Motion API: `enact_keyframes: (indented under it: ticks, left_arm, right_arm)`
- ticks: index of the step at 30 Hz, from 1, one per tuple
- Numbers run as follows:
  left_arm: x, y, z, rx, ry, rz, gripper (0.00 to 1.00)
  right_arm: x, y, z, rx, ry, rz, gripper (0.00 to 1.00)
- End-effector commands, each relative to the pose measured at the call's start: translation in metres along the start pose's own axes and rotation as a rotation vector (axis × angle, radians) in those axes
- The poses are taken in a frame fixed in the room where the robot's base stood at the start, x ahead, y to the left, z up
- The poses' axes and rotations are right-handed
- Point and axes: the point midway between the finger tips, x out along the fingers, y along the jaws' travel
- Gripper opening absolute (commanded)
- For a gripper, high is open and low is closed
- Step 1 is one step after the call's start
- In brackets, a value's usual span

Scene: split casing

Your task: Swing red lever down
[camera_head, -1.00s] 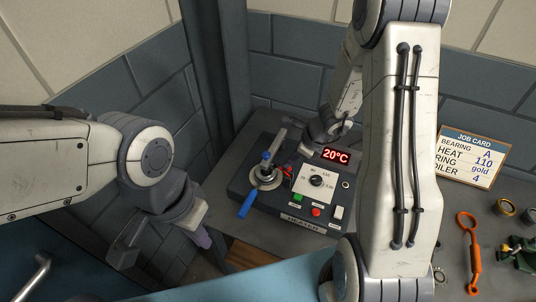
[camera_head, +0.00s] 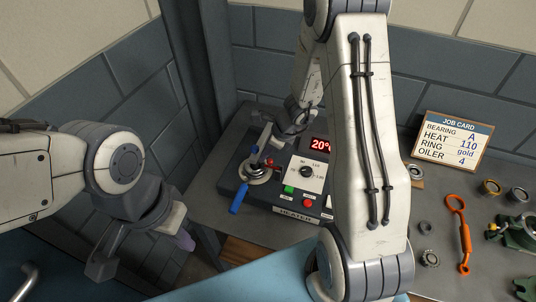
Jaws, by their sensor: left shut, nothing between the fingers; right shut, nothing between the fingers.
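The heater (camera_head: 285,208) is a dark box on the grey bench, with a dial, buttons and a red temperature display. On its left stands a round metal fixture with a grey bar (camera_head: 264,137) above it and a blue handle (camera_head: 239,197) in front. A small red part (camera_head: 269,162) shows by the fixture; I cannot tell whether it is the lever. My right gripper (camera_head: 279,138) is shut and empty close to the bar's right side; contact is unclear. My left gripper (camera_head: 186,241) is shut and empty, low at the left, away from the heater.
My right arm hides the heater's right side. A job card (camera_head: 452,142) stands at the back right. An orange tool (camera_head: 461,235), several rings and a green device (camera_head: 516,236) lie at the right. Walls close the back and left.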

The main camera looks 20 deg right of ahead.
Motion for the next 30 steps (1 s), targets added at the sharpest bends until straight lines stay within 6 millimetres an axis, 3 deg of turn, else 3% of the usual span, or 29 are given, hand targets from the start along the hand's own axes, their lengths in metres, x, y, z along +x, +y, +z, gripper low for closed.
enact_keyframes:
  ticks: [20,30]
  left_arm:
    - [-0.001,0.000,0.000,0.000,0.000,0.000,0.00]
    - [-0.046,0.003,-0.003,0.006,0.000,0.000,0.00]
  right_arm:
    - [-0.001,0.000,0.002,-0.002,0.000,0.000,0.00]
    - [-0.047,0.000,0.020,-0.003,0.000,0.000,0.00]
